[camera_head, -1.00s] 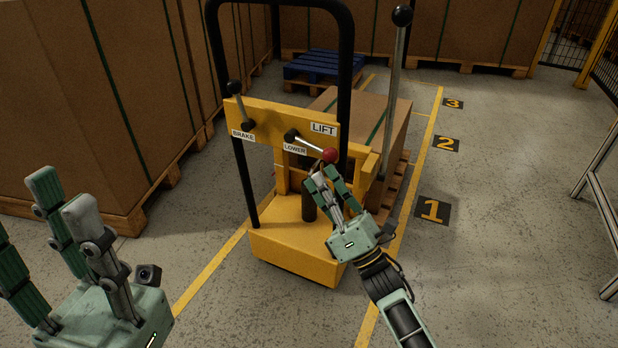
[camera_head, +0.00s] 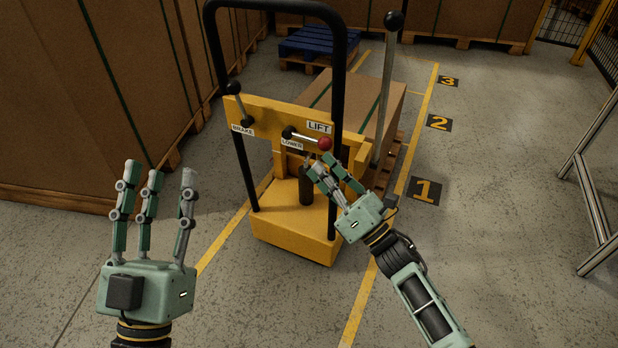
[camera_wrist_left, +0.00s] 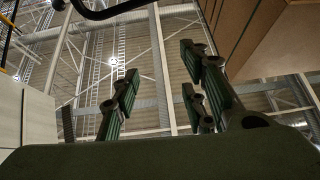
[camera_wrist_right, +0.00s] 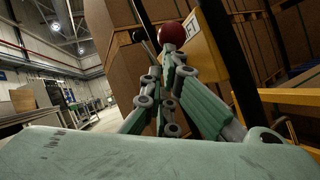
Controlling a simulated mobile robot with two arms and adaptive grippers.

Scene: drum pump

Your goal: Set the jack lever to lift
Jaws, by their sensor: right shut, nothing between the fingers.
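The jack lever (camera_head: 305,137) is a short metal bar with a red ball knob (camera_head: 325,143) on the yellow cart's panel. It slopes slightly down to the right, its knob just under the LIFT label (camera_head: 319,127) and right of the LOWER label (camera_head: 291,144). My right gripper (camera_head: 320,164) is shut and empty, its fingertips just below the knob. In the right wrist view the knob (camera_wrist_right: 171,36) shows right above the fingertips; I cannot tell whether they touch. My left gripper (camera_head: 157,176) is open and empty, fingers up, well left of the cart.
A brake lever (camera_head: 239,105) with a black knob is at the panel's left. A tall black-knobbed rod (camera_head: 387,90) stands at the right, near a strapped carton (camera_head: 390,110). Large boxes (camera_head: 80,90) fill the left. The floor on the right is mostly free.

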